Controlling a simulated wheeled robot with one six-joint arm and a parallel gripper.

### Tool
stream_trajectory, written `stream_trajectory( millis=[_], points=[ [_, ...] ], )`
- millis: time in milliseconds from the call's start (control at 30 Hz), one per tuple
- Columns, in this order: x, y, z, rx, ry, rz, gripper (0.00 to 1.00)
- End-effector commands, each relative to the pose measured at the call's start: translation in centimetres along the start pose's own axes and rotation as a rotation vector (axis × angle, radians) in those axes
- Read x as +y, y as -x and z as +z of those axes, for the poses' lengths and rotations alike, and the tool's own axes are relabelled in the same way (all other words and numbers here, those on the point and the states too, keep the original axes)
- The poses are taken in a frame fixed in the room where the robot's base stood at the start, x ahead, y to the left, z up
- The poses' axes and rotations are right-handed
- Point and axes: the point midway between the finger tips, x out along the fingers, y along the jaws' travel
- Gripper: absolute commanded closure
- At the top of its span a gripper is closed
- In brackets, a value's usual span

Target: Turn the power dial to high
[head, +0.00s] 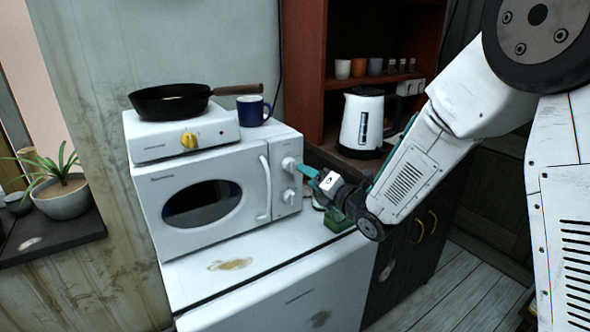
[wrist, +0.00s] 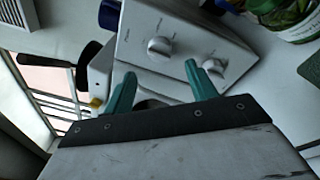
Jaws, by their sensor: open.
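The white microwave (head: 225,190) has two round dials on its right panel, an upper dial (head: 289,164) and a lower dial (head: 289,196). Their labels are too small to read, so I cannot tell which is the power dial. In the wrist view the panel appears turned, with the upper dial (wrist: 160,49) and the lower dial (wrist: 213,65). My gripper (head: 310,174) is open, with teal fingers just in front of the upper dial. In the wrist view my gripper (wrist: 160,72) has its fingertips on either side of that dial's line, apparently apart from it.
A hot plate (head: 160,146) with a yellow knob (head: 189,140), a black pan (head: 170,103) and a blue mug (head: 251,111) sit on the microwave. A kettle (head: 361,125) stands on the shelf behind my arm. The white top (head: 285,250) in front of the microwave is mostly clear.

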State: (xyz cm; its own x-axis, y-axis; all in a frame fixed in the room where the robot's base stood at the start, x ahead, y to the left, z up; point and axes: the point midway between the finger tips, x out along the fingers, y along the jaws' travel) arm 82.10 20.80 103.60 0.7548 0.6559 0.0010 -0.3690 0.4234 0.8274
Motion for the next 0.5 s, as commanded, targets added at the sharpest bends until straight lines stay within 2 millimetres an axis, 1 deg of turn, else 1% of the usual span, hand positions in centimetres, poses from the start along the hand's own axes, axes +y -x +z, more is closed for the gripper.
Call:
stream_trajectory(
  millis=[200,300,400,500],
  points=[
    [0.0,-3.6,0.0,0.0,-0.001,0.001,0.43],
    [0.0,-5.0,0.0,-0.001,-0.002,-0.001,0.43],
    [0.0,-6.1,0.1,-0.002,-0.003,0.0,0.43],
    [0.0,-6.7,0.0,-0.001,-0.004,-0.002,0.43]
  ],
)
